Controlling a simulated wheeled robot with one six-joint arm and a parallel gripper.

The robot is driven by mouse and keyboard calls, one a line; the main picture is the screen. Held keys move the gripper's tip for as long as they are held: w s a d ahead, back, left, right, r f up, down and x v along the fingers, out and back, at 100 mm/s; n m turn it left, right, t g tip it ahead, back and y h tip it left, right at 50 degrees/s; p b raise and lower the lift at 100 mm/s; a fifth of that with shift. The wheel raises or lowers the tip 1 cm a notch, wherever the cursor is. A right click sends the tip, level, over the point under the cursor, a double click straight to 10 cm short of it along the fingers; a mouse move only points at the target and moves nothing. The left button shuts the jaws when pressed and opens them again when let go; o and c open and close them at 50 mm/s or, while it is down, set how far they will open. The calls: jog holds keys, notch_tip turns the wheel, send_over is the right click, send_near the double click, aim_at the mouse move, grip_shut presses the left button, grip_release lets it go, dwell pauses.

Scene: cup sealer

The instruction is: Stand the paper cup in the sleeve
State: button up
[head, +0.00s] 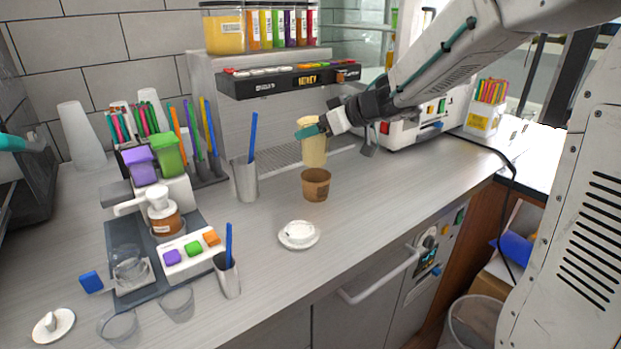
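The paper cup (314,152) is pale yellow and upright, near the middle of the head view. My gripper (311,130) reaches in from the right at the cup's upper part. One teal finger crosses the front of the cup, and the gripper looks shut on it. The other finger is largely hidden. The sleeve (316,187) is a short brown ring standing upright on the counter. The cup's bottom appears just above the sleeve's rim in the picture, with a narrow gap between them. The exact depth alignment is hard to judge.
A metal tumbler with a blue straw (245,180) stands left of the sleeve. A white lid on a saucer (299,235) lies in front. A grey dispenser (285,80) is behind, and a white machine (425,125) is at the right. Counter right of the sleeve is clear.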

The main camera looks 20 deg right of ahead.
aim_at(325, 160)
notch_tip(325, 160, down, 9)
dwell(0.4)
jog(key=o, duration=1.1)
jog(key=shift+o, duration=0.2)
